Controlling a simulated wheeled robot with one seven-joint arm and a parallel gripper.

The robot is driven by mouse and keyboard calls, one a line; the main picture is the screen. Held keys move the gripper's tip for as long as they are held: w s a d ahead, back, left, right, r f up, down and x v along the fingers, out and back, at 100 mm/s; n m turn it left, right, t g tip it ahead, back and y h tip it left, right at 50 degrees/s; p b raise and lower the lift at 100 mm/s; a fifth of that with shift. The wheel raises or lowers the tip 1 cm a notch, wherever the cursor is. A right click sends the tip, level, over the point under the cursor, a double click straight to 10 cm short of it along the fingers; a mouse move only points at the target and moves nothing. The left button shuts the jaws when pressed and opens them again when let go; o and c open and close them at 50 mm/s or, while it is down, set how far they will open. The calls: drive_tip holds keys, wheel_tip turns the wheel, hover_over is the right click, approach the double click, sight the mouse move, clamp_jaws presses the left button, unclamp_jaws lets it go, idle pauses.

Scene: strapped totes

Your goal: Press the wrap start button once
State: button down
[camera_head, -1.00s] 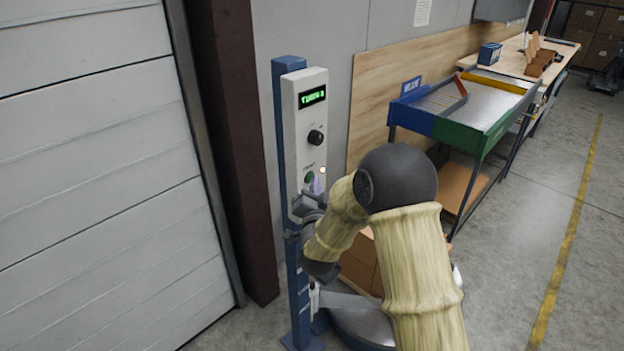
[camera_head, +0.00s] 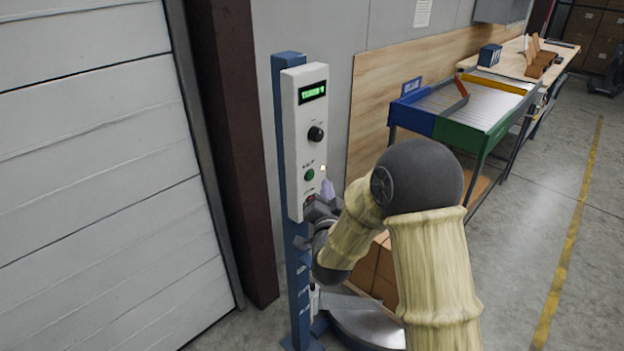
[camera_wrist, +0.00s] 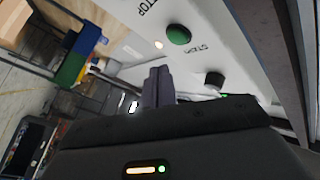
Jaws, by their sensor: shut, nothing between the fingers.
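A pale control box (camera_head: 293,150) is mounted on a blue post. On it are a display (camera_head: 312,91) with green characters too small to read surely, a black knob (camera_head: 316,134), a green button (camera_head: 309,174) and a red button (camera_head: 310,198) partly hidden by my gripper (camera_head: 327,188). In the wrist view the green button (camera_wrist: 179,35) has lettering like START beside it, with STOP lettering further left. My gripper (camera_wrist: 158,70) is shut and empty. Its fingertips appear apart from the green button, which is fully visible. A small lit lamp (camera_wrist: 158,44) shows near the fingertips.
A white slatted door (camera_head: 95,150) and a dark red column (camera_head: 232,150) stand left of the post. A roller table (camera_head: 475,110) with blue and green sides stands to the right. Cardboard boxes (camera_head: 378,265) sit low behind my arm. Open floor lies at the right.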

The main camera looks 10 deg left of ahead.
drive_tip(key=shift+s+d+b, duration=0.5)
drive_tip(key=shift+s+d, duration=0.4)
drive_tip(key=shift+d, duration=0.2)
